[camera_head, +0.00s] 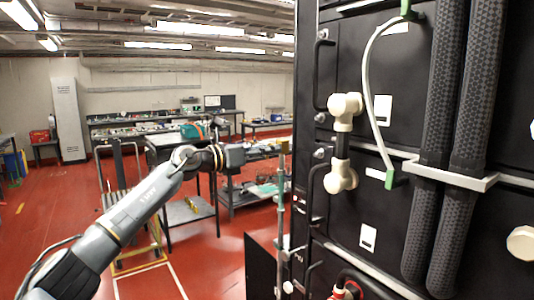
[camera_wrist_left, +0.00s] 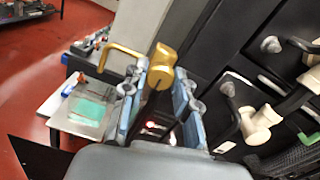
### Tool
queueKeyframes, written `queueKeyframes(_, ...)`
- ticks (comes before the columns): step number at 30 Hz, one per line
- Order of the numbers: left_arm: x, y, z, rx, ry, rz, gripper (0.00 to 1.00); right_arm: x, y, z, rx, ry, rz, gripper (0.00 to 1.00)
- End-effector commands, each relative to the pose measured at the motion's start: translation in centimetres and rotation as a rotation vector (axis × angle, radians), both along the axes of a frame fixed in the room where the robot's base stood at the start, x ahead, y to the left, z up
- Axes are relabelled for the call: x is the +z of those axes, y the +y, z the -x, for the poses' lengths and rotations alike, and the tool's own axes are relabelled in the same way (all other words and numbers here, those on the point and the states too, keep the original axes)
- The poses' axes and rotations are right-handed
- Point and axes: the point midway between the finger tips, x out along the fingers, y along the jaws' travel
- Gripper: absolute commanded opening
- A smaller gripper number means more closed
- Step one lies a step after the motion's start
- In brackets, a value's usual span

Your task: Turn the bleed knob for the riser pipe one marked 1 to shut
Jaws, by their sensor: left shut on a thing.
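My left gripper (camera_wrist_left: 160,78) has its two blue-padded fingers on either side of a gold knob (camera_wrist_left: 163,66) with a dark stem, and is shut on it. In the head view my left arm reaches in from the left and ends in a dark wrist (camera_head: 232,157) left of a thin upright pipe (camera_head: 281,215). The fingers cannot be made out clearly there. No mark 1 can be read on the knob or the pipe. My right gripper is not in view.
A tall black rack (camera_head: 338,215) with handles, cream fittings (camera_head: 342,178) and thick ribbed hoses (camera_head: 435,150) fills the right side. Workbenches (camera_head: 150,128) stand behind on the left. Red floor (camera_head: 50,225) is open between.

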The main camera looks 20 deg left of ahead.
Motion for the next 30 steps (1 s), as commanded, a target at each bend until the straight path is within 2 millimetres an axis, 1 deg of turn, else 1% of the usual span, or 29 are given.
queueKeyframes(1,-0.3,-0.1,0.0,-0.001,0.003,-0.007,0.00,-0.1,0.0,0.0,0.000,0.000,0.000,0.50)
queueKeyframes(11,-0.3,-0.1,0.0,-0.001,0.002,-0.008,0.00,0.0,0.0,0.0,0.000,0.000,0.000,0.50)
queueKeyframes(12,-0.3,-0.1,0.0,-0.001,0.003,-0.007,0.35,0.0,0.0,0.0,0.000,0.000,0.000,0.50)
queueKeyframes(15,-0.3,-0.1,0.0,-0.001,0.002,-0.007,0.52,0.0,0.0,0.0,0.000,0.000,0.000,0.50)
queueKeyframes(25,-0.1,0.1,0.2,0.000,-0.001,-0.004,0.52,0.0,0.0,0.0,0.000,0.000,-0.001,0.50)
queueKeyframes(28,-0.1,0.8,0.8,0.002,-0.002,-0.005,0.52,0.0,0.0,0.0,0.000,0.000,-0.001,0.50)
queueKeyframes(30,-0.2,1.5,1.7,0.002,-0.001,-0.005,0.52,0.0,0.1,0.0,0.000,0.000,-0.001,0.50)
